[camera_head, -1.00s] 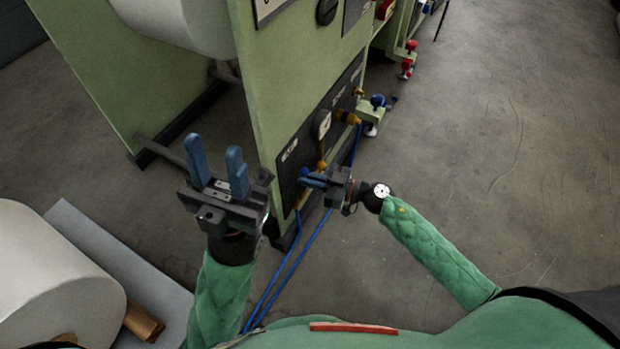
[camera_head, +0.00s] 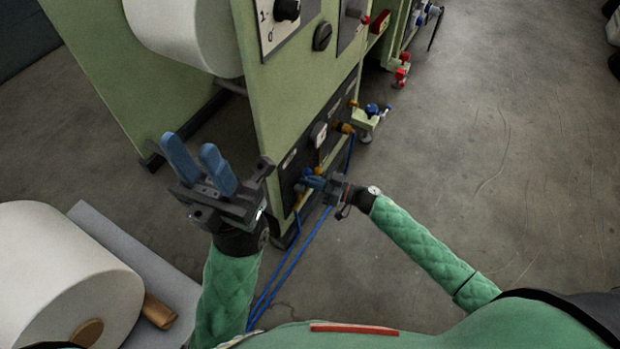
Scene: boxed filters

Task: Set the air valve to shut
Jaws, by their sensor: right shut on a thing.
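The air valve is on the dark panel (camera_head: 289,168) low on the green machine's side, among brass fittings and blue hoses. My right gripper (camera_head: 308,179) is at this panel, its blue fingers shut on a small part there, which I take to be the valve handle; the fingers hide most of it. I cannot tell which way the handle points. My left gripper (camera_head: 197,162) is open and empty, raised to the left of the panel with its two blue fingers apart.
Blue hoses (camera_head: 292,267) run from the panel down toward me. The green machine (camera_head: 268,108) carries a white roll (camera_head: 190,32) and a black knob (camera_head: 287,10). Another white roll (camera_head: 62,272) lies at the lower left. The floor at right is clear.

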